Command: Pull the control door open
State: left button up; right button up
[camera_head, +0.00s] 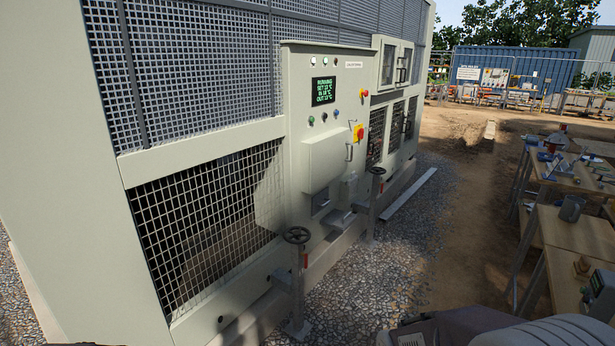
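Neither gripper is in view, and nothing touches the handle. Part of my own body shows at the bottom right.
Two valves with handwheels (296,235) (377,171) stand on the gravel before the chiller. A pale beam (408,195) lies on the ground farther right. Wooden tables (580,235) with tools line the right side. Gravel and dirt between are open.

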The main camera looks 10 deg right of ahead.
aim_at(329, 155)
jog(key=i+l+z, duration=0.45)
jog(key=i, duration=0.25)
jog(key=i+z, duration=0.45)
jog(key=i, duration=0.25)
jog(key=i+j+z, duration=0.15)
jog(key=i+z, duration=0.3)
jog(key=i, duration=0.25)
jog(key=i+u, duration=0.85)
jog(key=i+l+u, duration=0.4)
jog(key=i+j, duration=0.1)
